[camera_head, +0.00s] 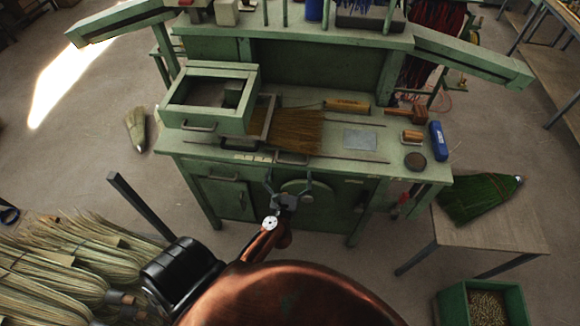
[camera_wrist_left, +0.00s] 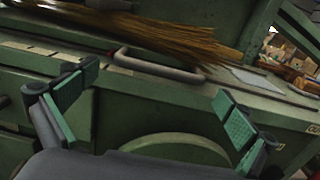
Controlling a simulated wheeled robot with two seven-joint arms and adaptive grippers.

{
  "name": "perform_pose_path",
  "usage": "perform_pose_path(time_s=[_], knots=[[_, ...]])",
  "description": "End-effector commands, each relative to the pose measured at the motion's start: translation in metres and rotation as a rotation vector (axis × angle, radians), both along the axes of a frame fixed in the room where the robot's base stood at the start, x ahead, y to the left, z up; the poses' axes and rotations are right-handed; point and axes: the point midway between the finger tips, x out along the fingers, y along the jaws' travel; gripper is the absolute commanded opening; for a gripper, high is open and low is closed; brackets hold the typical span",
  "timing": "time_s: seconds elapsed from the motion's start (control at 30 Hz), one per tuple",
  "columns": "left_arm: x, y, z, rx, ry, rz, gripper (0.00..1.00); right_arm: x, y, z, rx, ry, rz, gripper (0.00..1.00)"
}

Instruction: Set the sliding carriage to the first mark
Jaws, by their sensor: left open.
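The sliding carriage with its grey bar handle (camera_head: 292,157) sits on the rail along the bench's front edge, right of a row of pale marks (camera_head: 250,157). In the left wrist view the handle (camera_wrist_left: 158,66) shows beyond and between the fingertips, apart from them. My left gripper (camera_head: 287,182) is open and empty, in front of the bench and just short of the handle. The wording on the marks is too small to read. My right gripper is not in view.
Broom bristles (camera_head: 296,128) lie on the green bench (camera_head: 385,172) behind the carriage. An open drawer box (camera_head: 208,122) stands at the left. A blue box (camera_head: 438,141) and a dark round tin (camera_head: 415,161) are at the right. Straw bundles (camera_head: 60,265) lie at lower left.

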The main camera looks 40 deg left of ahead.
Motion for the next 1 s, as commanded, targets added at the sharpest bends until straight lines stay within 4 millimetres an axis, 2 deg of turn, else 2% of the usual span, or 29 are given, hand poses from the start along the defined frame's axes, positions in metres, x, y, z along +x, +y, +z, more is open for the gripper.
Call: perform_pose_path(time_s=[0.2,0.4,0.6,1.0], knots=[[-0.042,-0.025,-0.001,-0.002,0.001,0.002,1.0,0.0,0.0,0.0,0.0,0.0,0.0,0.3],[-0.069,-0.04,0.0,0.001,0.001,0.003,1.0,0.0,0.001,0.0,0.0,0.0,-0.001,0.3],[-0.079,-0.047,0.001,0.002,-0.002,0.002,1.0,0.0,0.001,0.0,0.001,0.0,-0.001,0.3],[-0.079,-0.047,0.001,0.002,-0.003,0.001,1.0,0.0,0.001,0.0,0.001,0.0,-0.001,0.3]])
